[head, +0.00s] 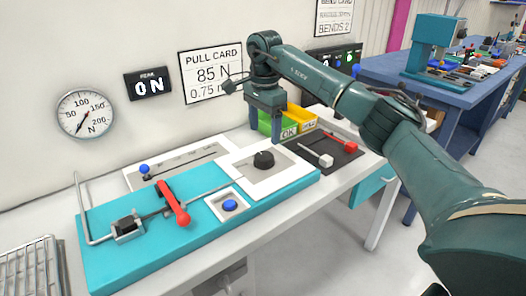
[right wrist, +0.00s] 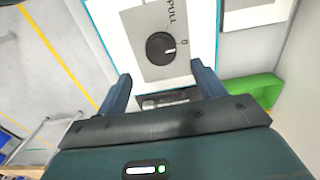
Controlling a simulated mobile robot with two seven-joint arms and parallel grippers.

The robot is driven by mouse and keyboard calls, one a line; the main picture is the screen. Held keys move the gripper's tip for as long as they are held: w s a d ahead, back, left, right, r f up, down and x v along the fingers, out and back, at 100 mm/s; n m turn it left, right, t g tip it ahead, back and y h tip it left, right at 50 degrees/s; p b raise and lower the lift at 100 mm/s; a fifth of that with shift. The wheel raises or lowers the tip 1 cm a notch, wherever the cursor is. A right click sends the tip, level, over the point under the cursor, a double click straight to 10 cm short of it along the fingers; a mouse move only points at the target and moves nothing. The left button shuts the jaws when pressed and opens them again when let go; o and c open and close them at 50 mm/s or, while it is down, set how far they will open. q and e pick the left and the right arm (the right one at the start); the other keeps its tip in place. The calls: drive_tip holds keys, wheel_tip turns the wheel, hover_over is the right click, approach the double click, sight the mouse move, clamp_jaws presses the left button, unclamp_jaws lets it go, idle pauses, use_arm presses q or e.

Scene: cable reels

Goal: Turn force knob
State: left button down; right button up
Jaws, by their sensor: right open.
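The force knob (head: 263,159) is a round black dial on a pale plate on the teal test rig (head: 130,262). In the right wrist view the knob (right wrist: 160,48) shows a white pointer mark, with "PULL" and a "0" printed beside it. Nothing is between the fingers. My left gripper does not show.
A red lever (head: 173,203) and a blue button (head: 229,205) sit left of the knob. Yellow and green bins (head: 290,122) stand behind. A dark mat (head: 320,152) holds red and white tools. A gauge (head: 86,114) hangs on the wall; a wire rack (head: 30,270) lies front left.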

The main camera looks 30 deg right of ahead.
sight(264, 155)
wheel_tip(264, 155, down, 8)
drive_tip(key=shift+w+r, duration=0.1)
drive_tip(key=shift+r, duration=0.05)
drive_tip(key=shift+c, duration=0.3)
drive_tip(key=c, duration=0.9)
